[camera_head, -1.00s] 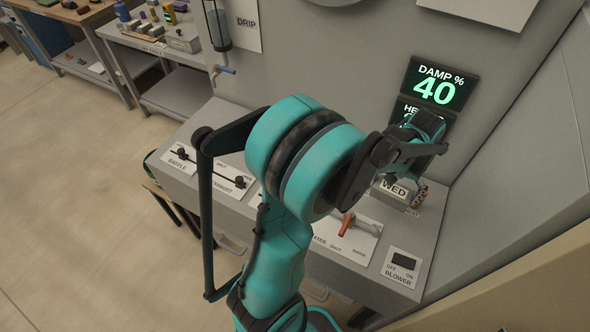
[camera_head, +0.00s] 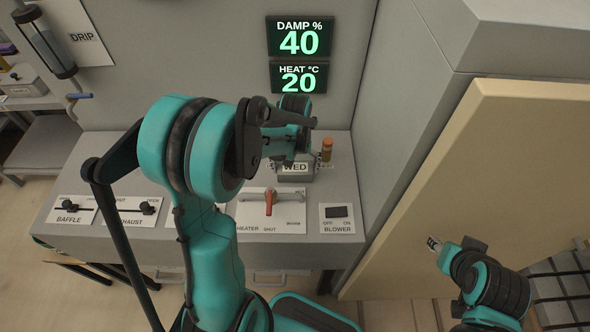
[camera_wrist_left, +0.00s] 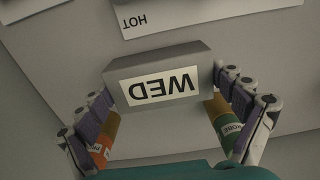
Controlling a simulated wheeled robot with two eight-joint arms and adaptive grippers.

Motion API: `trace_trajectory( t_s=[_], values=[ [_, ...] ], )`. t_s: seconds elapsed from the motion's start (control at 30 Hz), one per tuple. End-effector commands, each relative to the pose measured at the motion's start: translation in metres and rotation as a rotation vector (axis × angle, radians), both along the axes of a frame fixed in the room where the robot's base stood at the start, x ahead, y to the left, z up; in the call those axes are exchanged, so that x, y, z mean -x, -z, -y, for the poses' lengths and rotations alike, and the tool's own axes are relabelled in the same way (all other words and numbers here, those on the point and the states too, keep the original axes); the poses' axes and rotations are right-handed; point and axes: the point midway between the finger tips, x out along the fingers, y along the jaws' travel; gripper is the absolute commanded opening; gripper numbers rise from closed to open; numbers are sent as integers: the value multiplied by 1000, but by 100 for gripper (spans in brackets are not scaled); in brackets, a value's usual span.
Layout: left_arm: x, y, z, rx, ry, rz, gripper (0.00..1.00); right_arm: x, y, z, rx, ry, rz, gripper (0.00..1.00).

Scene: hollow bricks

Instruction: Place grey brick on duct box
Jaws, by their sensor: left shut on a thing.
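A grey block marked WED (camera_head: 295,171) is at the back of the grey control box (camera_head: 345,187), near the wall. It also shows in the left wrist view (camera_wrist_left: 160,85), label upside down, between the fingers. My left gripper (camera_head: 289,150) is shut on this block, a finger at each side; its own arm partly covers it in the head view. I cannot tell whether the block touches the surface below. No other grey brick is clearly seen. My right gripper (camera_head: 435,243) is at the lower right, away from the box; its fingers are too small to judge.
An orange-capped cylinder (camera_head: 326,150) stands close to the right of the WED block. Wall displays (camera_head: 300,38) read 40 and 20. A beige panel (camera_head: 480,170) stands at right.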

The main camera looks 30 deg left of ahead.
Motion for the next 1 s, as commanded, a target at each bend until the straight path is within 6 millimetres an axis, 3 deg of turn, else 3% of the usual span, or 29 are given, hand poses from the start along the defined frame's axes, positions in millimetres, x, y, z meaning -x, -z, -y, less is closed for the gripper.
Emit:
trace_trajectory(
  t_s=[0.37,0.4,0.77,0.87,1.0],
  values=[
    [0,5,0,0,0,0,45,0,4,0,0,0,0,40],
    [0,4,0,0,0,0,100,0,3,0,0,0,0,40],
    [0,1,0,0,0,0,100,0,0,0,0,0,0,40],
    [0,-8,0,0,0,0,100,0,-4,0,0,0,0,40],
    [0,-36,0,0,0,0,100,0,-14,0,0,0,0,40]
  ],
)
